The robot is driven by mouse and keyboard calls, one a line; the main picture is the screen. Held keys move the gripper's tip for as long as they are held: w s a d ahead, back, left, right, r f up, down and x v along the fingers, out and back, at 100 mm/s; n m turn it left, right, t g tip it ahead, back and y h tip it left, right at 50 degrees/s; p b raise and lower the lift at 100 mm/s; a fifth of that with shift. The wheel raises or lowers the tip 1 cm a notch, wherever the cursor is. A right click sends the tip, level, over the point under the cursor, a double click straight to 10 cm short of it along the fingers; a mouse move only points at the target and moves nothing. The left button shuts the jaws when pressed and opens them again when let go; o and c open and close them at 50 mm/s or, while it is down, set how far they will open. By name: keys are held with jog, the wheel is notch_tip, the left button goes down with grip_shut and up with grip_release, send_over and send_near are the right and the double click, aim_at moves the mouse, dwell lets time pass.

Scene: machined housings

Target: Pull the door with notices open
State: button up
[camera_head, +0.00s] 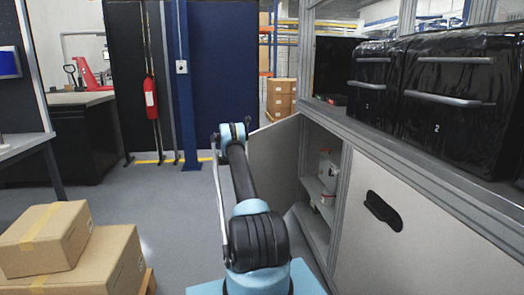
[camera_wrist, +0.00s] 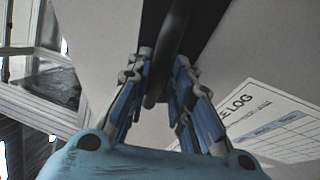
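The door with notices (camera_head: 275,155) is a light grey cabinet door, standing swung out from the cabinet front at the far end. In the head view its notices are hidden. The wrist view shows the door face (camera_wrist: 245,60) close up, with a printed log sheet (camera_wrist: 275,125) at the right and a dark bar handle (camera_wrist: 172,45) on a black recess. My gripper (camera_head: 234,130) is at the door's free edge in the head view. In the wrist view my gripper (camera_wrist: 164,62) has its fingers on either side of the handle and looks shut on it.
The cabinet's shelves (camera_head: 318,195) show through the opening, with small items on them. A second closed door (camera_head: 400,240) with a black handle is nearer. Cardboard boxes (camera_head: 75,255) stand at the lower left. A blue post (camera_head: 187,90) stands behind. The floor left of my arm is clear.

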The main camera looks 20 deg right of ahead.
jog(key=shift+a+r, duration=0.1)
jog(key=shift+w+a, duration=0.15)
jog(key=shift+a, duration=0.05)
jog(key=v, duration=0.7)
jog(key=shift+d, duration=0.1)
